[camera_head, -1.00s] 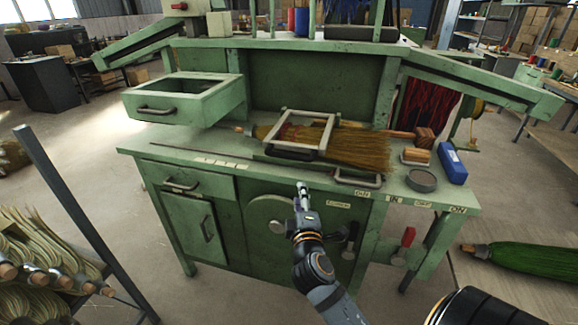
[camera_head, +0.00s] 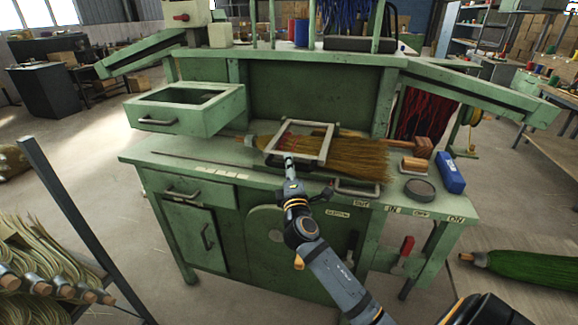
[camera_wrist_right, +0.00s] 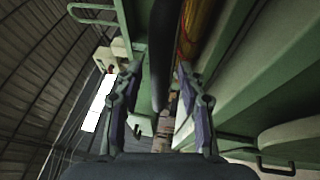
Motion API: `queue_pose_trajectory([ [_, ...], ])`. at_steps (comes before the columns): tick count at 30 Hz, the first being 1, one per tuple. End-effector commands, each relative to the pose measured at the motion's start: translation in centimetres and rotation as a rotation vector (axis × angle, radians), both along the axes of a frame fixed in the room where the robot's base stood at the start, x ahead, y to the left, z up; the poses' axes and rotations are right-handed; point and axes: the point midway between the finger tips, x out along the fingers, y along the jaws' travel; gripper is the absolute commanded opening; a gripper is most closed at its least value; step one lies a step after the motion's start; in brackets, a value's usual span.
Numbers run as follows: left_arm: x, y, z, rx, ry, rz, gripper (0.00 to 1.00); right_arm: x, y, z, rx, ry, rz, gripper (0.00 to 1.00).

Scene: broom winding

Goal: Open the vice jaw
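The vice jaw looks like a grey rectangular metal frame (camera_head: 328,146) lying over a straw broom (camera_head: 360,158) on the green workbench (camera_head: 200,160). The broom's bristles fan out to the right under the frame. My right gripper (camera_head: 289,160) is at the frame's front left side, pointing away from me. In the right wrist view, the two fingers of the gripper (camera_wrist_right: 160,105) stand apart, with a dark bar (camera_wrist_right: 162,50) showing in the gap between them. I cannot tell whether they touch it. My left gripper is not in view.
An open green drawer (camera_head: 187,110) stands left of the frame. A wooden mallet (camera_head: 420,146), a wooden-topped brush (camera_head: 414,164), a round grey tin (camera_head: 420,189) and a blue box (camera_head: 449,172) lie on the right. A red-handled lever (camera_head: 406,247) is on the bench front.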

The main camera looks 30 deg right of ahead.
Motion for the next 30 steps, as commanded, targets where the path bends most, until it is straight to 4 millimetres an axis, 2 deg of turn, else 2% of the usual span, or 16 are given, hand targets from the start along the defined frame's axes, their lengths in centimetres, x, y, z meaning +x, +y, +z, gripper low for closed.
queue_pose_trajectory([
  [7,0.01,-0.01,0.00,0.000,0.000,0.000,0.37,0.11,-0.06,0.00,0.000,0.000,0.000,0.39],
  [16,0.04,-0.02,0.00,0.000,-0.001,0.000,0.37,0.09,-0.04,-0.01,0.000,0.000,0.000,0.00],
  [30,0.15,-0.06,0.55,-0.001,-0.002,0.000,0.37,0.26,-0.02,0.39,0.006,0.004,0.000,0.00],
])
